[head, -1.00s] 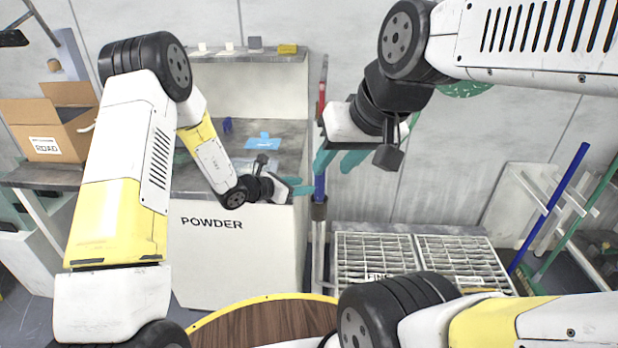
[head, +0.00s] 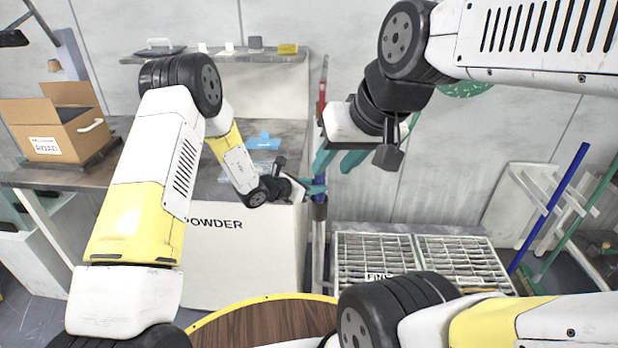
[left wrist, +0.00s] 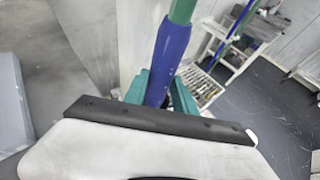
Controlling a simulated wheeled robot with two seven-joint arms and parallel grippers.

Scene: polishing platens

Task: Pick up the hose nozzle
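I cannot clearly make out a hose nozzle. A green hose coil (head: 465,89) on the back wall is partly hidden by my right arm. My left gripper (head: 318,188) is at an upright pole with a blue section, by the right edge of the powder cabinet. In the left wrist view, the blue section (left wrist: 168,62) has a green part above it and stands between the teal fingers, one on each side. The fingers look open; firm contact does not show. My right gripper (head: 338,160) is open and empty, higher and to the right.
The white powder cabinet (head: 245,265) stands left of the pole, with a blue item (head: 263,142) on its counter. A cardboard box (head: 62,130) is at the left. White grates (head: 375,255) lie below right. Blue and green poles (head: 550,208) lean at the far right.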

